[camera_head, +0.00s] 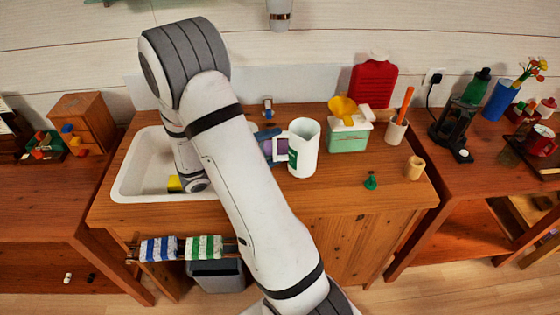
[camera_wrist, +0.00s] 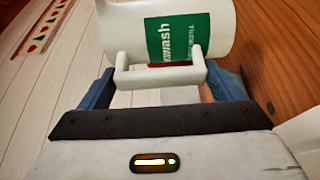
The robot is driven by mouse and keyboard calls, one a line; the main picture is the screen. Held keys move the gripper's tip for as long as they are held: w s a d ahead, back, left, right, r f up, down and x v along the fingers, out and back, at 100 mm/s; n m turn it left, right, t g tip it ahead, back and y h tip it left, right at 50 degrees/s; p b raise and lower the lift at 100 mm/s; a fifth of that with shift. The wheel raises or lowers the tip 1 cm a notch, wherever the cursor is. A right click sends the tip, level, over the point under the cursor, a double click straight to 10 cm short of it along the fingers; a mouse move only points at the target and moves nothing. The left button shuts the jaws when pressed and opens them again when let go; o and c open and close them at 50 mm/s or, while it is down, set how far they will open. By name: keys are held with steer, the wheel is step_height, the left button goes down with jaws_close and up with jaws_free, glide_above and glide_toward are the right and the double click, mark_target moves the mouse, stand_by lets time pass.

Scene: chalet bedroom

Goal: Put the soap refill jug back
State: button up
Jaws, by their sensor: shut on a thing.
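The soap refill jug (camera_head: 304,150) is a white jug with a green label, upright over the wooden counter beside the sink. I cannot tell whether its base touches the counter. My gripper (camera_head: 272,148) is at the jug's left side, shut on its handle. In the wrist view the jug (camera_wrist: 190,25) fills the top middle, its green label reading "wash". Its white handle (camera_wrist: 160,76) lies between the blue fingers of my gripper (camera_wrist: 162,88). The fingertips are partly hidden behind the jug and handle.
The white sink (camera_head: 135,175) is left. A green and white box with a yellow scoop (camera_head: 347,132), a cup with an orange-handled tool (camera_head: 396,131), a wooden cup (camera_head: 414,168) and a small green object (camera_head: 371,182) stand right. The front middle counter is partly hidden by my arm.

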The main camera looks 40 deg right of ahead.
steer(key=shift+f, duration=2.35)
steer(key=shift+f, duration=0.15)
steer(key=o, duration=1.4)
